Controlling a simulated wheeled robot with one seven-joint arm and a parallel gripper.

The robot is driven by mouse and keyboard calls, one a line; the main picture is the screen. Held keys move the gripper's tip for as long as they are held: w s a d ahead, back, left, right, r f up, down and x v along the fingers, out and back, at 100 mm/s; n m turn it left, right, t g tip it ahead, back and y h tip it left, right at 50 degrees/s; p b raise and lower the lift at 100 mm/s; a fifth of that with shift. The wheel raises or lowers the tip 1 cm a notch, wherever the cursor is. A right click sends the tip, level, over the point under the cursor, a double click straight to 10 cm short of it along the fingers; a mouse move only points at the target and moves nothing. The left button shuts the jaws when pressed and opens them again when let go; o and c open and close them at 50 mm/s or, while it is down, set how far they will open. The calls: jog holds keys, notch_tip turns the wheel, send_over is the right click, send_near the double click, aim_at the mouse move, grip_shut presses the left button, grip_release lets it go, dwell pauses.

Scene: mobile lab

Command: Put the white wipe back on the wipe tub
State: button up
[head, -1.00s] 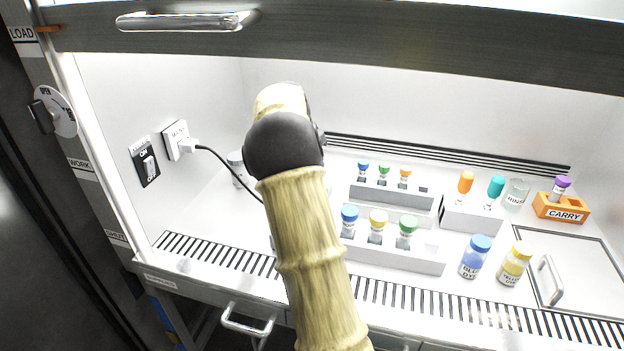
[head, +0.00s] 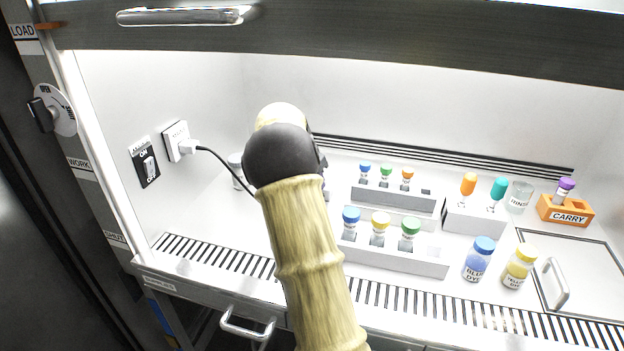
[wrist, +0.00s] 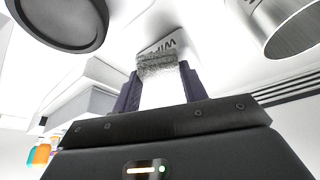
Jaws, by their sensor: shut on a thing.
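My gripper (wrist: 160,78) shows in the wrist view, its two dark fingers shut on the white wipe (wrist: 163,92). The wipe's far edge looks grey and fuzzy. Just beyond it is a pale block-like thing with upside-down lettering that seems to begin "WIP", likely the wipe tub (wrist: 172,42). The wipe's far edge overlaps it in the picture; I cannot tell whether they touch. In the head view my arm hides the gripper, the wipe and the lettered tub.
In the wrist view a metal cylinder (wrist: 298,22) stands at upper right and a dark round thing (wrist: 58,18) at upper left. In the head view, racks (head: 395,262) with capped vials, a blue dye bottle (head: 478,262) and a yellow one (head: 518,268) stand right of my arm.

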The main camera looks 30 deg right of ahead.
jog(key=shift+f, duration=0.15)
jog(key=o, duration=0.9)
jog(key=p+v, duration=0.2)
jog(key=v, duration=1)
